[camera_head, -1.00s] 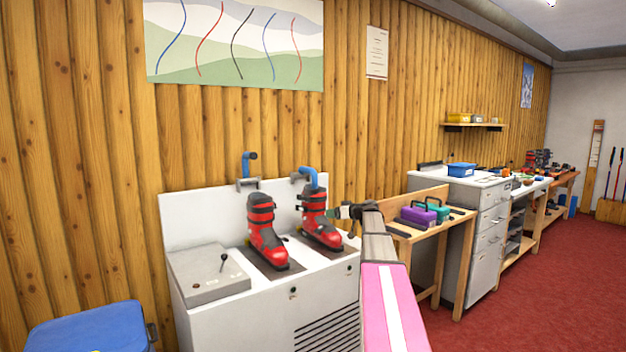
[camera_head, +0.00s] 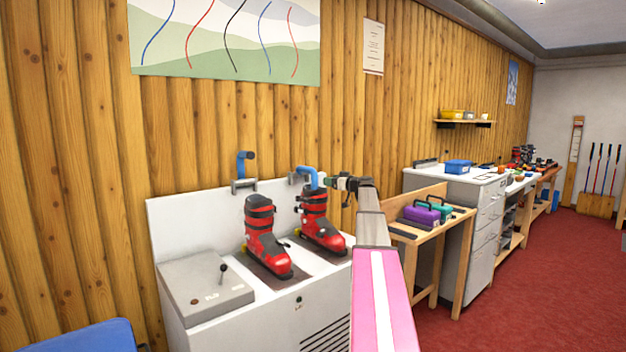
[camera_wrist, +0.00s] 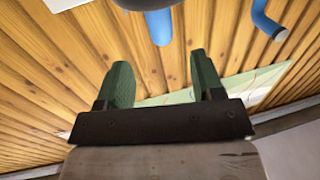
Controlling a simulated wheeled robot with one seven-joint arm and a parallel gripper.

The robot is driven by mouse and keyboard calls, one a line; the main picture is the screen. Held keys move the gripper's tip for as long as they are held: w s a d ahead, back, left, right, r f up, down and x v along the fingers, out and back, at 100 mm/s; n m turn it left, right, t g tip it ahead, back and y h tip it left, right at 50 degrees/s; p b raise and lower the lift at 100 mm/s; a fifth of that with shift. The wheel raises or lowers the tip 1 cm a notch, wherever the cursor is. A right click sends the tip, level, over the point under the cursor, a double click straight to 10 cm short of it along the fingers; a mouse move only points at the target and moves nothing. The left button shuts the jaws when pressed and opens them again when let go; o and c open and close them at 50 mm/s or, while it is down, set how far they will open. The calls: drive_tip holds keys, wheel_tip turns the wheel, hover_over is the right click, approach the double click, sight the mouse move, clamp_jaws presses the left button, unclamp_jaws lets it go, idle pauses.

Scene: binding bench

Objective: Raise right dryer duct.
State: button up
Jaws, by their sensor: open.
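The right dryer duct (camera_head: 309,175) is a blue bent pipe on a grey bracket on the dryer's back panel, low over the right red ski boot (camera_head: 317,222). The left duct (camera_head: 243,163) stands upright with a dark end. My gripper (camera_head: 330,182) is open and empty, immediately right of the right duct at about its height. In the wrist view, which looks upside down, the right duct (camera_wrist: 158,27) shows beyond and between my green fingers (camera_wrist: 160,75). Contact cannot be made out. The left duct (camera_wrist: 266,20) shows at the right there.
The left boot (camera_head: 263,237) stands beside the right one on the white dryer (camera_head: 240,315). A grey box with a lever (camera_head: 205,290) is at the dryer's left. A wooden bench (camera_head: 437,238) with purple and teal cases stands to the right. Red floor (camera_head: 540,270) is open beyond.

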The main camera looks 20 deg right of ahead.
sight(317, 178)
drive_tip(key=x, duration=1)
drive_tip(key=shift+s+r, duration=0.1)
clamp_jaws()
